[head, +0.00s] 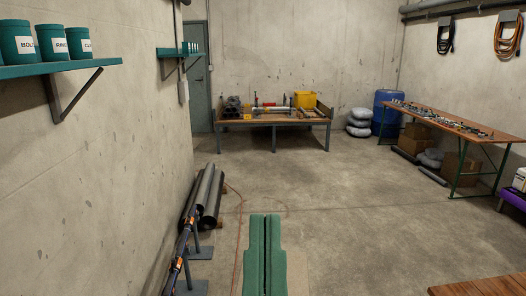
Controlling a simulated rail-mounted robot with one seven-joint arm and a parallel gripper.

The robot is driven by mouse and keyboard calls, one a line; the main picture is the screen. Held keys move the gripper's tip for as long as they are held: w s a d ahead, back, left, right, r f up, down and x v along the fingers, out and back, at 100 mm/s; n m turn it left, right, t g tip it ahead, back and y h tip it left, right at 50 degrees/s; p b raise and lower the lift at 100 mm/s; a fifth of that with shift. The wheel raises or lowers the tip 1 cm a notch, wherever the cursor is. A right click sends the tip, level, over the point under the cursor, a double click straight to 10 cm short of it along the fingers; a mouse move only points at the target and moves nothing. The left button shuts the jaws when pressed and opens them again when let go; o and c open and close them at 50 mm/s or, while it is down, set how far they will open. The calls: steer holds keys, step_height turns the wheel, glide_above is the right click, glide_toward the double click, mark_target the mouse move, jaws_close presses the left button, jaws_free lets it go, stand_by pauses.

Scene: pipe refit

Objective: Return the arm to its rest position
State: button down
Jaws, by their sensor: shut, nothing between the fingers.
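A long wooden table (450,121) with many small parts stands along the right wall. Grey pipes (206,195) lie on the floor at the left. Green shelves with labelled tins (54,42) jut from the left wall. A wooden surface (485,287) shows at lower right. The middle floor is clear.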

step_height(320, 180, up, 32)
steer(key=p, duration=2.8)
steer(key=shift+a, duration=0.2)
